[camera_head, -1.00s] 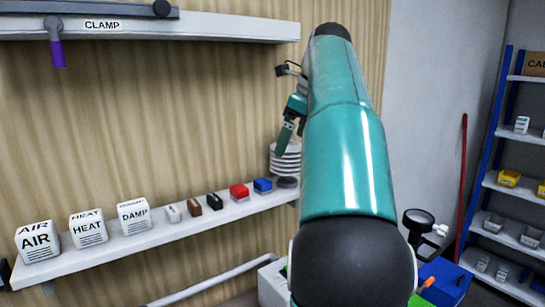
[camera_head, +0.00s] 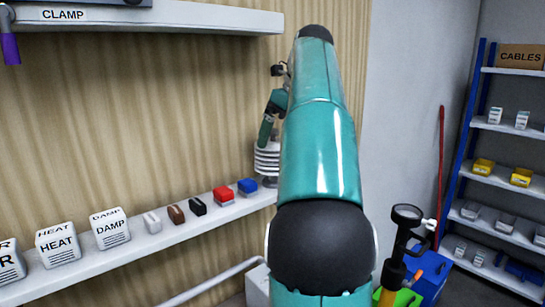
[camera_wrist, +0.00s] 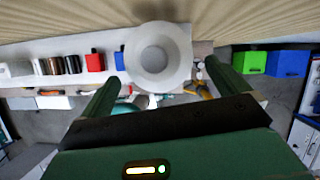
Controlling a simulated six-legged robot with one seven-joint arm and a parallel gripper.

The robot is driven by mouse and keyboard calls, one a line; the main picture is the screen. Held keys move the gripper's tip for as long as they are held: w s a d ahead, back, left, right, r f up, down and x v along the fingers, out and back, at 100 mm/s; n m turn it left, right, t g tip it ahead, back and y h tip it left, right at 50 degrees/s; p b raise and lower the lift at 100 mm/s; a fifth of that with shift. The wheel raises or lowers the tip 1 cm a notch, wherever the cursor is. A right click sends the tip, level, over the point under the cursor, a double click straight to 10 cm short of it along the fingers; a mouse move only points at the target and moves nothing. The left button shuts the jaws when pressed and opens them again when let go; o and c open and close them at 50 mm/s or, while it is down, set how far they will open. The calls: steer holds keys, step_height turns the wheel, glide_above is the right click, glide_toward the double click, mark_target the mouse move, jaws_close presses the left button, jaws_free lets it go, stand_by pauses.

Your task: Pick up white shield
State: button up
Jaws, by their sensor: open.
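The white shield (camera_head: 267,158) is a stack of white ribbed discs on a dark base, upright at the right end of the wall shelf. In the wrist view the shield (camera_wrist: 178,84) shows from above as a white round body with a hollow-looking centre. My gripper (camera_wrist: 161,72) is open, with one green finger on each side of the shield's near edge. I cannot tell whether the fingers touch it. In the head view my gripper (camera_head: 265,138) is just above the shield, and my arm hides what lies right of it.
The shelf (camera_head: 150,243) also holds a blue block (camera_head: 247,186), a red block (camera_head: 223,194), small dark and brown pieces and white labelled cubes. The wood wall stands close behind. An upper shelf (camera_head: 200,17) is above. Blue racks (camera_head: 500,130) stand at right.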

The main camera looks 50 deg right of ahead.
mark_target(275, 141)
steer(key=x, duration=0.4)
steer(key=shift+w+f, duration=0.2)
steer(key=shift+w, duration=0.05)
steer(key=shift+w+a, duration=0.1)
steer(key=shift+w, duration=0.1)
steer(key=c, duration=0.9)
steer(key=shift+c, duration=0.2)
steer(key=shift+r, duration=1.2)
steer(key=s+a+r, duration=0.5)
steer(key=s+r, duration=0.5)
steer(key=s, duration=0.3)
steer(key=shift+s+r, duration=0.25)
steer(key=shift+s, duration=0.05)
